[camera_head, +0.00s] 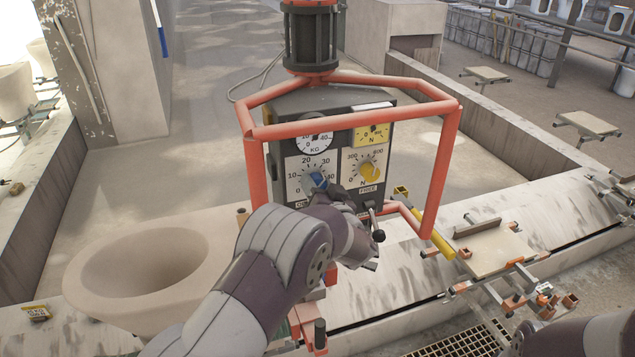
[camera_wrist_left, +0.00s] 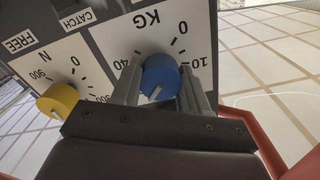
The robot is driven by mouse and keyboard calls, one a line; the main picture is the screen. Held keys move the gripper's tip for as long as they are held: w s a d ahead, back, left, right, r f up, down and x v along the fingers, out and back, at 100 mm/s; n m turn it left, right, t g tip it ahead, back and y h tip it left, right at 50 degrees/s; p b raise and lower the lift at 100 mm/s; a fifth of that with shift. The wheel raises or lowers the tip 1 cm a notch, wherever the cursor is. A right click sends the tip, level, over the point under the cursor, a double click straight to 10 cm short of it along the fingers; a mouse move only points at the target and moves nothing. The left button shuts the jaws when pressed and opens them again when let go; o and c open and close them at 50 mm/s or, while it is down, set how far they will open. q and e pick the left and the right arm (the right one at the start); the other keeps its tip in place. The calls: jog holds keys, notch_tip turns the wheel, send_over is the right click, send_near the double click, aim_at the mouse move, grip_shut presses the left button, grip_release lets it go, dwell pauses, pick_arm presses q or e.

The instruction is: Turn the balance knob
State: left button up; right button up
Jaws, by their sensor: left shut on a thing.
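The grey control box (camera_head: 350,115) hangs in an orange tube frame and carries two knobs on white dial plates. The blue knob (camera_head: 319,180) is on the left dial, marked with numbers from 0 up. My left gripper (camera_head: 322,188) reaches it from the front. In the left wrist view its two fingers stand on either side of the blue knob (camera_wrist_left: 160,77), shut on it, with the KG dial behind. The yellow knob (camera_head: 369,172) is on the right dial, marked N, above a FREE label. The left dial's lower label is partly hidden by my gripper. My right gripper is out of view.
The orange frame (camera_head: 447,170) surrounds the box, close to my left arm. A large beige bowl (camera_head: 140,270) stands at left. A bench with a flat plate (camera_head: 495,250) and clamps is at right. Two small gauges sit at the box's top.

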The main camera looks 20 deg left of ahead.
pick_arm(q)
jog(key=shift+r, duration=0.2)
jog(key=o, duration=1.1)
jog(key=shift+c, duration=0.2)
jog(key=shift+f, duration=0.1)
jog(key=shift+s+d, duration=0.1)
jog(key=shift+d, duration=0.05)
jog(key=b+v, duration=0.5)
jog(key=v, duration=0.7)
jog(key=shift+s+b, duration=0.15)
jog(key=shift+b, duration=0.15)
